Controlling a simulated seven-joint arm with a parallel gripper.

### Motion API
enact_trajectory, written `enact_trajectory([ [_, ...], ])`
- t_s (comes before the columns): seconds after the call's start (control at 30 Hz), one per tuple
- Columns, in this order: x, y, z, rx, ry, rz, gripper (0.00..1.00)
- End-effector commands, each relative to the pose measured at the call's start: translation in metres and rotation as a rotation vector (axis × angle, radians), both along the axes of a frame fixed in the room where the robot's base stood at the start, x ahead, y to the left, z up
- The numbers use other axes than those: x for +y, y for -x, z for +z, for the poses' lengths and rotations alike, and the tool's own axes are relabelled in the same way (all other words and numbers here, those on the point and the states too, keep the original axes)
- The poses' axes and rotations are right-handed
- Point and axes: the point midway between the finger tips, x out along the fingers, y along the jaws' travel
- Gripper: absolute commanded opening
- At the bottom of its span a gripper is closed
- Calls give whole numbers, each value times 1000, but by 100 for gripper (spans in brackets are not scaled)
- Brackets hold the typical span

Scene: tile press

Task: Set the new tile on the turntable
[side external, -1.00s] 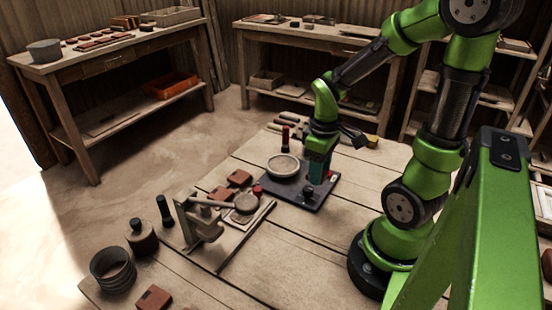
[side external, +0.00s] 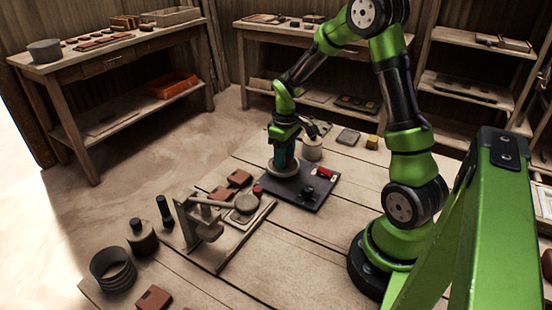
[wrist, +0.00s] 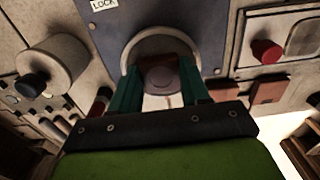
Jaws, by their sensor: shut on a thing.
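The turntable (side external: 289,174) is a pale round plate on a dark board, partly hidden under my gripper. In the wrist view its pale rim (wrist: 163,34) curves just beyond the fingertips. My gripper (side external: 283,168) points down over it, with teal fingers that also show in the wrist view (wrist: 160,70). They are shut on a small reddish-brown tile (wrist: 159,62), which lies within the rim's outline. The side view hides the tile. I cannot tell whether it touches the plate.
The dark board (side external: 305,202) carries a black knob (side external: 308,191) and a red piece (side external: 325,173) right of the turntable. A pale jar (side external: 312,150) stands close behind. The press (side external: 203,223) and terracotta tiles (side external: 239,178) stand to the left.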

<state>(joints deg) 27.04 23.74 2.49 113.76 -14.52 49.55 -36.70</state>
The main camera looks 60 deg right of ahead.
Motion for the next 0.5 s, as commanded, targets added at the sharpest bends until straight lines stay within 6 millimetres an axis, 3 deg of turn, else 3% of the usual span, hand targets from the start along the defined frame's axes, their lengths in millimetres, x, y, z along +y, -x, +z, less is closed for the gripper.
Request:
enact_trajectory([
  [0.37, 0, 0, -5, -1, 0, 0, 16],
  [0.4, 0, 0, -5, -1, 0, 0, 49],
  [0.5, 0, 0, -4, -1, 0, -1, 64],
])
